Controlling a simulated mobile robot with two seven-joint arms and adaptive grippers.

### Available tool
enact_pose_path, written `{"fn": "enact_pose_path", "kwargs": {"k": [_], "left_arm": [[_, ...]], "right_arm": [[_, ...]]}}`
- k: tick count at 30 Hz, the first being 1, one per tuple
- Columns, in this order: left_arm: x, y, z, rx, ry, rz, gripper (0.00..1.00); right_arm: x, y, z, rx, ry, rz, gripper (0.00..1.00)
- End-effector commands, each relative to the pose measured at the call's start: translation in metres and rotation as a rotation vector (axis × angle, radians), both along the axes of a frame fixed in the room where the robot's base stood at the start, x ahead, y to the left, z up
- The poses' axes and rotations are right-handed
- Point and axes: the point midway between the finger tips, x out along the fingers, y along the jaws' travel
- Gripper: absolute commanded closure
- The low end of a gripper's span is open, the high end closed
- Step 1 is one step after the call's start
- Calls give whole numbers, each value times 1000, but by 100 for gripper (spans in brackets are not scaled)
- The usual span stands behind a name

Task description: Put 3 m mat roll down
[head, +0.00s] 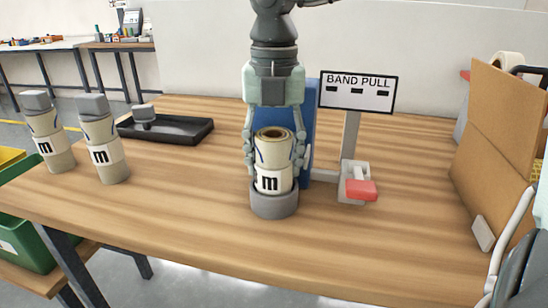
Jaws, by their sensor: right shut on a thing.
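A cream mat roll (270,181) with a white label reading "m" stands upright in the middle of the table, its brown core showing at the top. Any digit on the label is not legible. Its lower end sits in a round grey holder (274,204). My right gripper (275,165) comes down from above and is shut on this roll, one finger on each side.
Two more "m" rolls with grey caps stand at the left (50,140) (107,156). A black tray (190,131) lies behind them. A blue panel (311,120), a BAND PULL sign (357,91) and a red-tipped device (360,190) stand close by. A brown board (497,150) stands at right.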

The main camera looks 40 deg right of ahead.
Motion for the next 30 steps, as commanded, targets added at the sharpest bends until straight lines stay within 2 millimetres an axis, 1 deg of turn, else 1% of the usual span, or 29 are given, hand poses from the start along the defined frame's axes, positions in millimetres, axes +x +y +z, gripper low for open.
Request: {"fn": "enact_pose_path", "kwargs": {"k": [1, 6, 13, 17, 19, 20, 23, 30], "left_arm": [[0, 1, 3, 2, -1, 0, 28], [-1, 2, 5, 4, -2, 1, 28], [-6, 3, 1, 5, 9, 1, 28], [-6, 3, 2, 4, 9, 0, 28], [-3, 3, -6, 2, 10, -5, 28], [-3, 3, -11, 1, 13, -4, 28], [-2, 2, -9, 0, 7, -4, 28], [-2, 1, -9, -1, 9, -2, 28]], "right_arm": [[0, 0, 0, 0, 0, 0, 50], [0, 0, 0, 0, 0, 0, 31], [0, 0, 0, 0, 0, 0, 31], [0, 0, 2, 0, 0, 0, 31], [0, 0, 6, 0, 0, 0, 31], [1, 0, 9, 0, -2, -1, 31], [2, 0, 28, -1, -7, -2, 31], [1, 0, 83, -3, -5, -1, 31]]}}
